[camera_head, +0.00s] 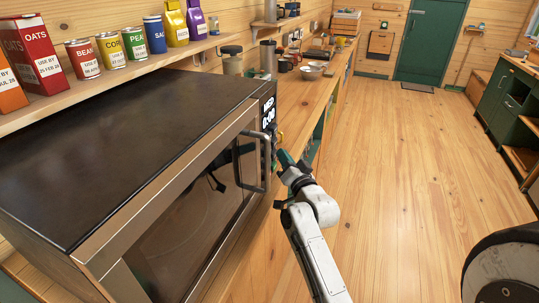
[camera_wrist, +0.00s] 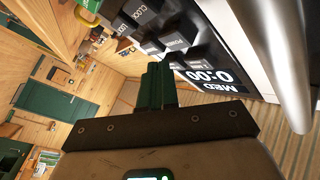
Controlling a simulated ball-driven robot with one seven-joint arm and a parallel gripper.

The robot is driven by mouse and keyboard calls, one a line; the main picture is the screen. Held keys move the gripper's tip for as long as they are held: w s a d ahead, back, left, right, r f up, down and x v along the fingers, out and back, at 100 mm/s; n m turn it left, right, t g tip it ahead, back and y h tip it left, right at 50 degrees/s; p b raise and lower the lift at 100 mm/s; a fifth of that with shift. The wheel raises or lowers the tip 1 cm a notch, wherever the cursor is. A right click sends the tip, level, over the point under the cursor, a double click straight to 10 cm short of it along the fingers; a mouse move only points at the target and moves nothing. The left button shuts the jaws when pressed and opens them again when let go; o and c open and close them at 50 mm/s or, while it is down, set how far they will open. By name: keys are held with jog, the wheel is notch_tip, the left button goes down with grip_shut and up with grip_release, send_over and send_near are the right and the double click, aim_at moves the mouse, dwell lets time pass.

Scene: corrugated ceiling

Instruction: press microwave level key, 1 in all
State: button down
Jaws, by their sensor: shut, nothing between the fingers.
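The microwave (camera_head: 110,130) stands on the counter with its door closed, a bar handle on its front. Its dark control panel is right of the handle, with a lit display (camera_head: 268,113) reading MED 0:00. In the wrist view the display (camera_wrist: 212,80) appears turned over, beside several dark keys with small labels. One key (camera_wrist: 175,41) lies close to the fingertips; which one is the level key is too small to tell. My gripper (camera_wrist: 155,66) is shut and empty, its green fingers in front of the panel. Contact with a key cannot be told. In the head view my gripper (camera_head: 286,158) is just right of the handle.
The metal door handle (camera_head: 246,160) sticks out left of my gripper; it also looms large in the wrist view (camera_wrist: 275,50). A shelf (camera_head: 120,62) with cans and boxes runs above the microwave. Bowls (camera_head: 311,72) and jars stand further along the counter. The wooden floor at right is open.

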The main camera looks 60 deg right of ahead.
jog(key=shift+s+d+b, duration=0.15)
jog(key=shift+s+b, duration=2.05)
jog(key=shift+b, duration=0.3)
